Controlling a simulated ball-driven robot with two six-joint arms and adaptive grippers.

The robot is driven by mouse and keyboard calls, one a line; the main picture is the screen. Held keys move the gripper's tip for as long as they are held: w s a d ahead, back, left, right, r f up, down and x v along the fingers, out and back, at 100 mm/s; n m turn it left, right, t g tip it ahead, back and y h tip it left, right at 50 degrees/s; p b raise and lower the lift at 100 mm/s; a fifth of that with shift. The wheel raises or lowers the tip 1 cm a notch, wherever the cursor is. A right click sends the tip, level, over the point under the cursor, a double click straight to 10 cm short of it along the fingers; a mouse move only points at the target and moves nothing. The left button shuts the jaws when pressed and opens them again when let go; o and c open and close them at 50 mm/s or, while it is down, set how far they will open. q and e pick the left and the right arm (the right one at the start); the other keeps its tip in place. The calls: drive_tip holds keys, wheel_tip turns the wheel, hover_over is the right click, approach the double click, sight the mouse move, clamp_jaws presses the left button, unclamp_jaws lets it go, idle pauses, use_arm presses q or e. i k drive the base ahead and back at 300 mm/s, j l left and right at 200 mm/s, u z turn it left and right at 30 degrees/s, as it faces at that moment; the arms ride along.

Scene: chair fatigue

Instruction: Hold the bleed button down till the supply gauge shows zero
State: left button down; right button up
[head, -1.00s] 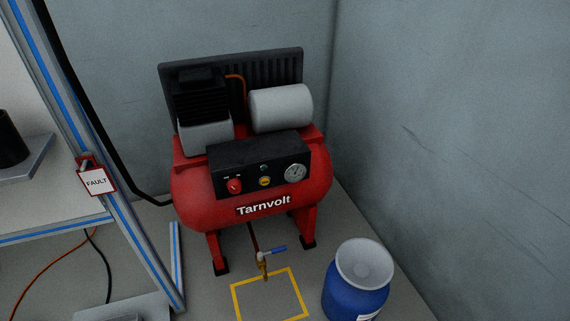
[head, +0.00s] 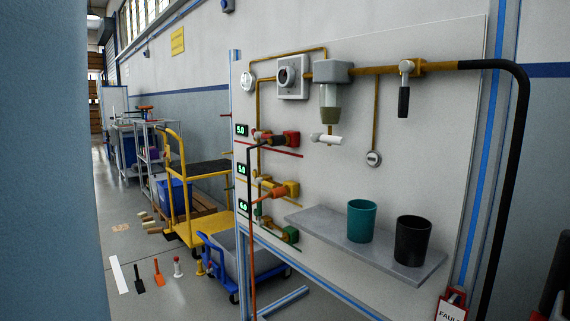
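A white wall panel (head: 420,140) carries brass air piping. A round white gauge-like disc (head: 247,82) sits at its upper left, beside a grey box with a round dark-centred fitting (head: 292,76). A small round fitting (head: 373,158) hangs at the end of a thin brass drop pipe. I cannot tell which part is the bleed button or the supply gauge, and no dial reading is legible. A filter bowl (head: 330,100) and a black-handled valve (head: 404,90) are on the top pipe. Neither of my grippers is in view.
A grey shelf (head: 310,222) holds a teal cup (head: 361,221) and a black cup (head: 412,240). A FAULT tag (head: 451,306) hangs at lower right. Small displays with green digits (head: 242,169) line the panel's left edge. A yellow trolley (head: 190,225) and blue cart (head: 225,272) stand left.

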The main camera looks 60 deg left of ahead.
sight(372, 159)
drive_tip(key=u, duration=1.8)
